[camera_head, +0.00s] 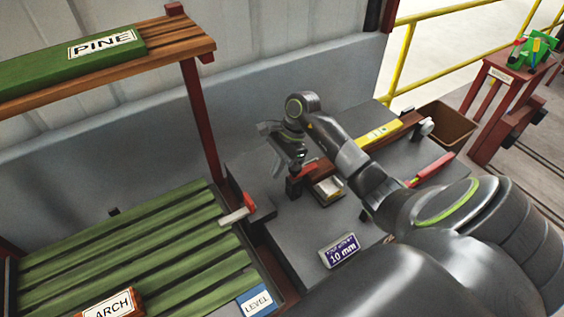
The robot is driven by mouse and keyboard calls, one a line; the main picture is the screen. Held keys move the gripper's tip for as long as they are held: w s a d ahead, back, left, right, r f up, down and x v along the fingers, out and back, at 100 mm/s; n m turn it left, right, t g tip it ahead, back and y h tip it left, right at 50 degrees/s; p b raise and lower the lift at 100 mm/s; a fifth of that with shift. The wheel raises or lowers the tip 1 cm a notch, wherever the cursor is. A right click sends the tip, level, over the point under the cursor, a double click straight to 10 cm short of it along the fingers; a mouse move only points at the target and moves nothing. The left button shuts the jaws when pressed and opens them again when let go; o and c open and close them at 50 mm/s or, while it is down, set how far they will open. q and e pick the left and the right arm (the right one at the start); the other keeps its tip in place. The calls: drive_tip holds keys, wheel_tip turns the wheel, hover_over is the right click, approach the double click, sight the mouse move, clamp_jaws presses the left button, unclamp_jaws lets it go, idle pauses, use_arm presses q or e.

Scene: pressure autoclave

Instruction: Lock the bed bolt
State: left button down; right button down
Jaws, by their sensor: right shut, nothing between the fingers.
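A green slatted bed (130,255) lies at the lower left. At its right edge is a pale bar (233,216) with a red end (250,203), which looks like the bed bolt; I cannot tell whether it is locked. My right gripper (297,163) points down above the grey table, to the right of and beyond this bar, apart from it. Its fingers are shut with nothing between them. They are close to a small dark block with a red top (305,170); I cannot tell if they touch it. My left gripper is not in view.
A "10 mm" sign (340,251), a yellow level-like bar (378,134) and a red-handled item (430,170) are on the grey table. A brown bin (443,125) stands beyond.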

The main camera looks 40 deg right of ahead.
drive_tip(key=v, duration=0.3)
drive_tip(key=shift+r+b, duration=0.3)
drive_tip(key=shift+b, duration=0.05)
drive_tip(key=shift+a, duration=0.15)
drive_tip(key=shift+f, duration=0.1)
